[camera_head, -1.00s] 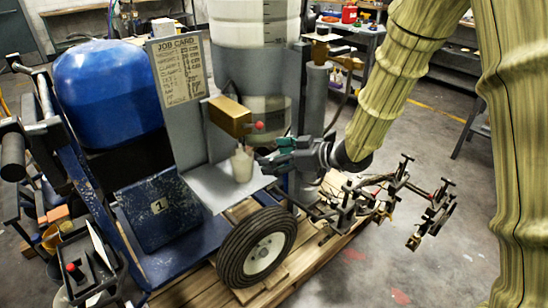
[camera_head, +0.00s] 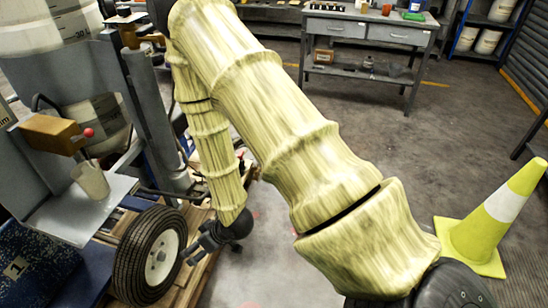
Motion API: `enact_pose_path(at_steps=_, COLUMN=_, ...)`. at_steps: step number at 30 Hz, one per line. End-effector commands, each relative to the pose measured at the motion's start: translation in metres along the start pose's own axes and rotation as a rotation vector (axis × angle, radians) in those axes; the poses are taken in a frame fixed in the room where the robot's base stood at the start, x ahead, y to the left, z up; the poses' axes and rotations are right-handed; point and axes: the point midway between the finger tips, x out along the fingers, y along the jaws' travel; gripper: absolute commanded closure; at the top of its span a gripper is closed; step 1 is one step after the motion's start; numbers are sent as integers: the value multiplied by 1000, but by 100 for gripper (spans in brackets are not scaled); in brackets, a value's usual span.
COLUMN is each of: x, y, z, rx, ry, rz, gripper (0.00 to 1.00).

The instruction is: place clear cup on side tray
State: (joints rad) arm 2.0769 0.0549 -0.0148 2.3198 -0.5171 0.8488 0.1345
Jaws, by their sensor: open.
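The clear cup (camera_head: 92,180) stands on the grey side tray (camera_head: 70,212) at the left, below a tan block (camera_head: 52,133) with a red knob. The cup looks cloudy and translucent. My gripper (camera_head: 192,258) is low, beside the black tyre, to the right of and apart from the cup and tray. It is small and dark in this view, and nothing shows held in it. My sleeved arm covers part of the machine behind it.
The black tyre (camera_head: 150,256) stands between my gripper and the tray's near side. A yellow cone (camera_head: 492,222) is at the right. A grey workbench (camera_head: 370,42) stands at the back. Open concrete floor lies right of my arm.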

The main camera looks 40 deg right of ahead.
Motion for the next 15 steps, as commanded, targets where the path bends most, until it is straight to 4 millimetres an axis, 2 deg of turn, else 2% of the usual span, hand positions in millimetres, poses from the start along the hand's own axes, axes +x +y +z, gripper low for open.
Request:
enact_pose_path(at_steps=1, x=2, y=2, z=33, rx=36, ry=-57, rz=27, gripper=16)
enact_pose_path(at_steps=5, x=0, y=6, z=111, rx=121, ry=-197, rz=107, gripper=16)
enact_pose_path(at_steps=9, x=-15, y=6, z=191, rx=201, ry=-352, rz=192, gripper=16)
enact_pose_path(at_steps=12, x=-30, y=4, z=237, rx=247, ry=-446, rz=243, gripper=16)
enact_pose_path(at_steps=15, x=-43, y=2, z=270, rx=277, ry=-517, rz=280, gripper=16)
